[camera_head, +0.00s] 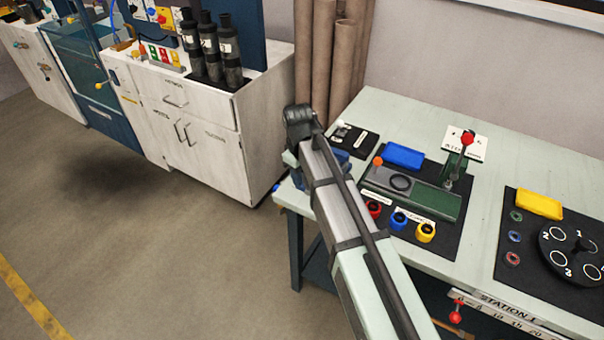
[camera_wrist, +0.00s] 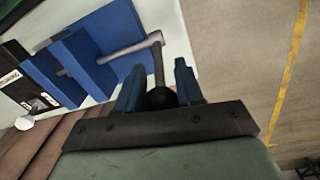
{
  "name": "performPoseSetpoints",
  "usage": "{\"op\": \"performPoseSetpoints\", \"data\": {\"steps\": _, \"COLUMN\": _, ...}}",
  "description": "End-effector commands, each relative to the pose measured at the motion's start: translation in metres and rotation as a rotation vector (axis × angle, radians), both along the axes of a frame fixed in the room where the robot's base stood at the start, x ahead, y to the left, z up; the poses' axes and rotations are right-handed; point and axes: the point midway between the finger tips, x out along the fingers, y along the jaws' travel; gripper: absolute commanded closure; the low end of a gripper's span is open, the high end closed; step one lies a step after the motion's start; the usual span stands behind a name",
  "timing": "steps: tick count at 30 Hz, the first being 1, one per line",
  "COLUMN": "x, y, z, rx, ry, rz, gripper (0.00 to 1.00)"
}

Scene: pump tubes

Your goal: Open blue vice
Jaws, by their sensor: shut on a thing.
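The blue vice (camera_wrist: 85,50) is at the upper left of the wrist view, with a grey screw rod running out of it to a crossbar handle (camera_wrist: 158,62). The handle ends in a dark round knob (camera_wrist: 160,97). My gripper (camera_wrist: 158,85) has its two blue fingers on either side of the knob and is shut on the handle's knob end. In the head view my arm covers most of the vice; only a bit of its blue (camera_head: 298,184) shows at the table's left corner. My fingers are hidden there.
The pale green table (camera_head: 395,112) holds a black mat with a green fixture (camera_head: 440,202), a blue block (camera_head: 403,156) and several coloured rings to the right of my arm. A white cabinet (camera_head: 215,140) stands at the left. The floor between is clear.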

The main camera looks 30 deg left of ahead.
Motion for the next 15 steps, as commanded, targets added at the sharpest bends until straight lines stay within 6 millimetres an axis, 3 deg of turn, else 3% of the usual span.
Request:
{"op": "performPoseSetpoints", "data": {"steps": 11, "x": 0.000, "y": 0.002, "z": 0.000, "rx": -0.009, "ry": 0.001, "rz": 0.000, "gripper": 1.00}}
{"op": "performPoseSetpoints", "data": {"steps": 15, "x": 0.002, "y": 0.011, "z": -0.003, "rx": -0.099, "ry": 0.002, "rz": 0.003, "gripper": 1.00}}
